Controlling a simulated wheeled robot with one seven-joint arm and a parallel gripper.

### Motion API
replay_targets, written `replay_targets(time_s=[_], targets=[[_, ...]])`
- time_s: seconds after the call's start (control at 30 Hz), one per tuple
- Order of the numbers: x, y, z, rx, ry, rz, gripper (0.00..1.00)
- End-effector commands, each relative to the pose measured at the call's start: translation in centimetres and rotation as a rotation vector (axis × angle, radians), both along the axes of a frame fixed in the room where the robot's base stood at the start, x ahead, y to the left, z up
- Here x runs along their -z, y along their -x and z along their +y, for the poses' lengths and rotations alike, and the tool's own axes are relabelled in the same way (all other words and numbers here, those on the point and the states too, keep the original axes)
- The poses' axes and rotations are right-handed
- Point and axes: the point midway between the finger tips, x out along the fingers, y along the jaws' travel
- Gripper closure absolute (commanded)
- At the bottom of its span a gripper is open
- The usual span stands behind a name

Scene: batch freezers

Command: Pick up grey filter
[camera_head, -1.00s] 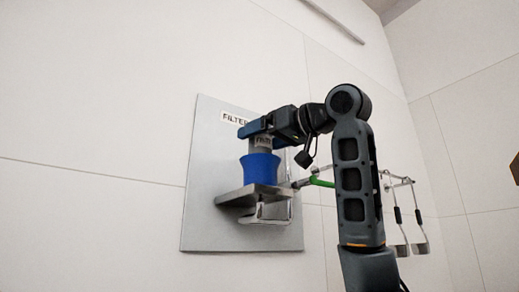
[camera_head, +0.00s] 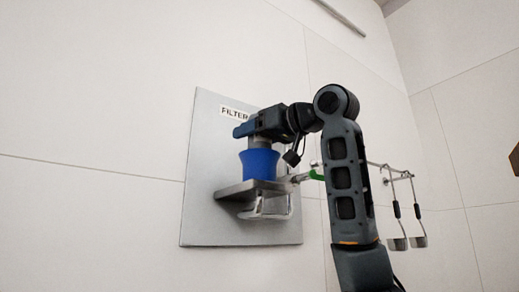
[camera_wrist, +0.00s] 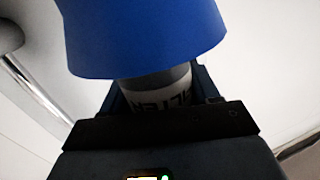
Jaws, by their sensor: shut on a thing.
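The filter is a grey cylinder (camera_head: 262,144) with a flared blue body (camera_head: 260,165) below it. It stands upright on a grey wall shelf (camera_head: 236,188), in front of a grey panel labelled FILTER. My gripper (camera_head: 258,136) reaches in from the right and is shut around the filter's grey upper part. In the wrist view the grey part (camera_wrist: 155,83) sits between my jaws with part of its printed label showing, and the blue body (camera_wrist: 145,35) lies beyond. The blue body appears to touch the shelf. My gripper hides most of the filter's top.
The grey panel (camera_head: 212,135) is fixed to a white tiled wall. A clear or metallic holder (camera_head: 268,207) hangs below the shelf. To the right, behind my arm, are a green-handled item (camera_head: 317,174) and a rail with two hanging scoops (camera_head: 418,240). The space left of the panel is clear.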

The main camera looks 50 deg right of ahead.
Motion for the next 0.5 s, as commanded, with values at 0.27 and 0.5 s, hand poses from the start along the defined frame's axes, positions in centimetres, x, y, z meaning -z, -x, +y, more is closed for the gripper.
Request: replay_targets(time_s=[0.27,0.5], targets=[[-0.07,0.04,0.00,0.000,0.000,-0.002,0.82],[-0.37,0.03,0.01,0.000,0.000,-0.002,0.82]])
